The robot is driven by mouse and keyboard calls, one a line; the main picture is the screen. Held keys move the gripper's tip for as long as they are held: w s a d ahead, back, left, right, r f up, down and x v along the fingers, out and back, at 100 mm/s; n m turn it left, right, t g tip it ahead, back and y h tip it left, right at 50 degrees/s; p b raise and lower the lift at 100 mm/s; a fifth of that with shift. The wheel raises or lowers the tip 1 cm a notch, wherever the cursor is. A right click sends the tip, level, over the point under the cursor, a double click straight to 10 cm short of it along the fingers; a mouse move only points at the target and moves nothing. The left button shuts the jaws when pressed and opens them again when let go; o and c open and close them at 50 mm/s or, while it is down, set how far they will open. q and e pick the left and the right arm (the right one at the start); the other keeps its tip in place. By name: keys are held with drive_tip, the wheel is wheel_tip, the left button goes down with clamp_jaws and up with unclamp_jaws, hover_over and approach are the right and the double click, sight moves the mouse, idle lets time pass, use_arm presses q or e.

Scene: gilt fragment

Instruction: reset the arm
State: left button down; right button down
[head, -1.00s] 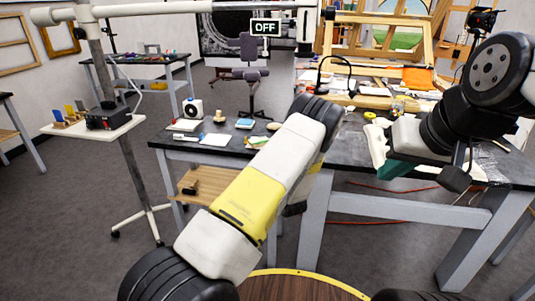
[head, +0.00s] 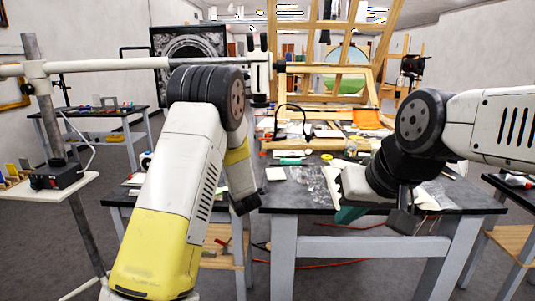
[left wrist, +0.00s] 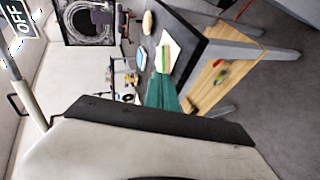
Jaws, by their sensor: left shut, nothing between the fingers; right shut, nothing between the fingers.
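My left arm (head: 180,170) rises from the bottom left in the head view, bends at a black joint and comes down behind itself. Its gripper fingers are not clearly seen there. In the left wrist view the teal fingers of my left gripper (left wrist: 163,90) are together with nothing between them. They point toward the edge of a dark table (left wrist: 190,40). My right gripper (head: 347,214), with teal fingertips, is shut and empty. It hangs by the front edge of the dark worktable (head: 425,200) in the head view, partly hidden behind its own white body.
Wooden frames and tools crowd the worktable's back. Another table (head: 512,200) is at the right edge.

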use_arm(q)
drive_tip(key=s+d+r+m+g+h, duration=0.35)
drive_tip(key=s+r+m+h, duration=0.35)
drive_tip(key=s+r+m, duration=0.7)
drive_tip(key=s+a+r+m+g, duration=0.1)
drive_tip(key=s+a+r+m, duration=0.1)
drive_tip(key=s, duration=1.1)
drive_tip(key=s+a+r+m+g, duration=0.1)
drive_tip(key=s+m, duration=0.4)
drive_tip(key=s, duration=0.8)
wheel_tip(320, 180, up, 3)
drive_tip(key=shift+s+a+f+y, duration=0.2)
drive_tip(key=shift+a+y, duration=0.1)
drive_tip(key=shift+a, duration=0.2)
drive_tip(key=shift+g, duration=0.25)
